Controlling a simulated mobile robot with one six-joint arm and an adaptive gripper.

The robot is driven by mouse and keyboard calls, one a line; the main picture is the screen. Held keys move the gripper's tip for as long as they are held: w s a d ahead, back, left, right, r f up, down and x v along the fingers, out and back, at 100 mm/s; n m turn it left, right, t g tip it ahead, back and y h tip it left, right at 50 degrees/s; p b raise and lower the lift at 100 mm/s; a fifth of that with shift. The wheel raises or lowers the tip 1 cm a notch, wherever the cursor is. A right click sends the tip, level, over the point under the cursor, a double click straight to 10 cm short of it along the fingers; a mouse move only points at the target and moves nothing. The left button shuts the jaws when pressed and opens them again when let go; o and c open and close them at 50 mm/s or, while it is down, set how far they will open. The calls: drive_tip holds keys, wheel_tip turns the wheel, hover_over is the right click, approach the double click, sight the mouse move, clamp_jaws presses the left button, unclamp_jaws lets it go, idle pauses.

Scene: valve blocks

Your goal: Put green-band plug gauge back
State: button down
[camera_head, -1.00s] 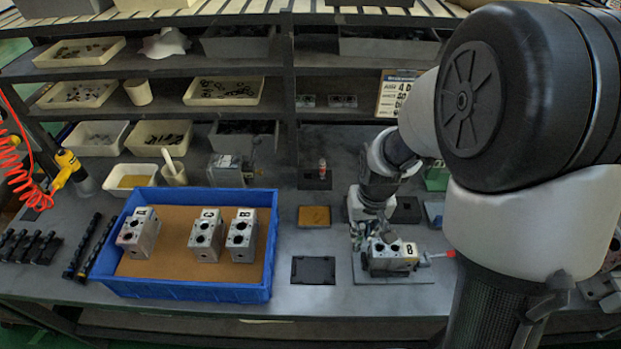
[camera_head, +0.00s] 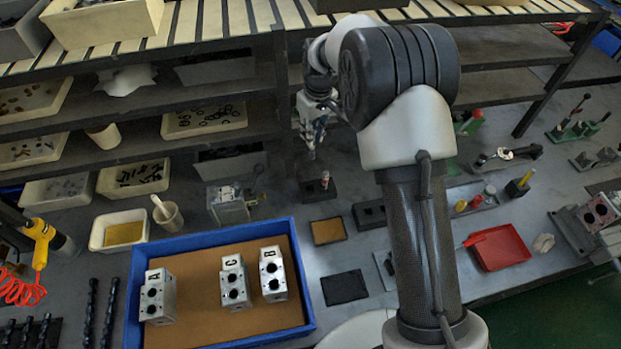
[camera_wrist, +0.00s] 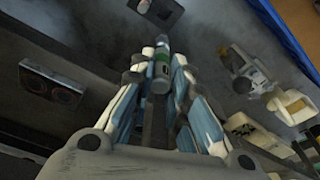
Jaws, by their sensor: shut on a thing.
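My gripper (camera_head: 313,138) is raised over the back of the bench, in front of the shelves. In the wrist view my gripper (camera_wrist: 160,72) is shut on the green-band plug gauge (camera_wrist: 161,62), a pale slim cylinder with a green band and a darker grey end. Below it in the head view stands a dark block (camera_head: 317,193) with a red-marked gauge (camera_head: 325,179) upright in it. This block also shows at the top of the wrist view (camera_wrist: 165,14). Another dark block with holes (camera_head: 370,214) sits to its right, partly beside my arm.
A blue tray (camera_head: 220,241) holds valve blocks A (camera_head: 159,297), C (camera_head: 234,284) and B (camera_head: 271,275). A metal fixture (camera_head: 228,204) and a cup (camera_head: 168,214) stand behind it. A tan pad (camera_head: 326,231) and a black pad (camera_head: 344,287) lie flat. A red bin (camera_head: 499,248) is at right.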

wheel_tip(320, 180, down, 20)
drive_tip(key=b, duration=0.2)
drive_tip(key=shift+a+r, duration=0.15)
drive_tip(key=shift+a, duration=0.05)
drive_tip(key=c, duration=2)
unclamp_jaws()
drive_tip(key=shift+f+b, duration=0.2)
drive_tip(key=shift+b, duration=0.2)
drive_tip(key=shift+o, duration=0.9)
drive_tip(key=shift+r, duration=0.1)
